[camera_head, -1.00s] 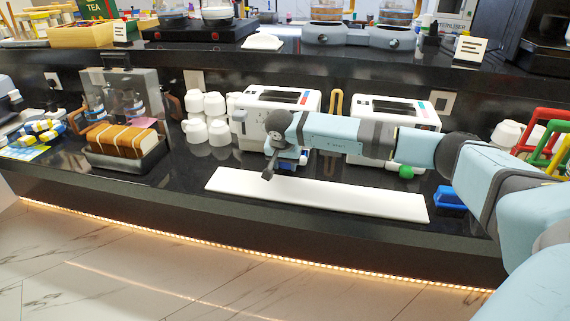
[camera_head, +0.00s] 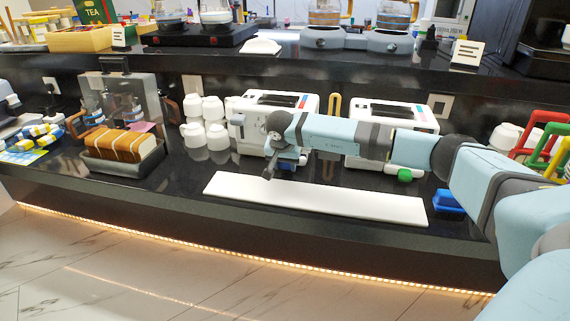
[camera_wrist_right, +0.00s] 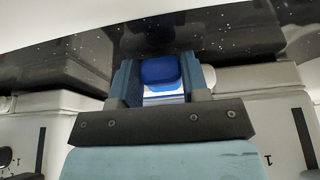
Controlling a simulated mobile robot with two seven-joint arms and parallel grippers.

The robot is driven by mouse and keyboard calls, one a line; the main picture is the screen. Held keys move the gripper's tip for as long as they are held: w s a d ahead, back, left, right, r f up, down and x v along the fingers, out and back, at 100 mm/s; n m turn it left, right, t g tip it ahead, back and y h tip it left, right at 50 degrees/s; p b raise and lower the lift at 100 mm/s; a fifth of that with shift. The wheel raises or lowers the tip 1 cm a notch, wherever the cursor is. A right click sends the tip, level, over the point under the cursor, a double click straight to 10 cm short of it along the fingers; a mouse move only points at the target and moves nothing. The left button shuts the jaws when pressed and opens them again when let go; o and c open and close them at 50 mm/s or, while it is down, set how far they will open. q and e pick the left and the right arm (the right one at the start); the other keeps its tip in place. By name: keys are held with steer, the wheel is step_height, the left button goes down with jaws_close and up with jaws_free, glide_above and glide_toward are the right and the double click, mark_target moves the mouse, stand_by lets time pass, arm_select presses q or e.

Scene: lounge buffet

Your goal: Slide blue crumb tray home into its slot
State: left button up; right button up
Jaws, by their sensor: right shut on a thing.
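My right gripper (camera_head: 272,171) is in front of the left white toaster (camera_head: 248,104), just behind the long white board. In the right wrist view the gripper (camera_wrist_right: 161,80) has its two fingers on either side of a blue block (camera_wrist_right: 160,72), which looks like the crumb tray's grip, and is shut on it. A pale strip shows just below the blue block. In the head view my wrist and gripper hide most of the tray and the toaster's lower front, so I cannot tell how far in the tray sits. My left gripper is not in view.
The white board (camera_head: 330,203) lies along the counter's front. A second white toaster (camera_head: 392,118) with a green knob (camera_head: 405,175) stands right of it. A blue block (camera_head: 447,201) lies at the board's right end. White cups (camera_head: 205,125) and a bread tray (camera_head: 122,160) are left.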

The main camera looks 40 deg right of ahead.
steer(key=shift+w+d, duration=0.35)
steer(key=shift+d, duration=0.1)
steer(key=o, duration=1.3)
steer(key=shift+r+p, duration=2)
steer(key=shift+r, duration=1.05)
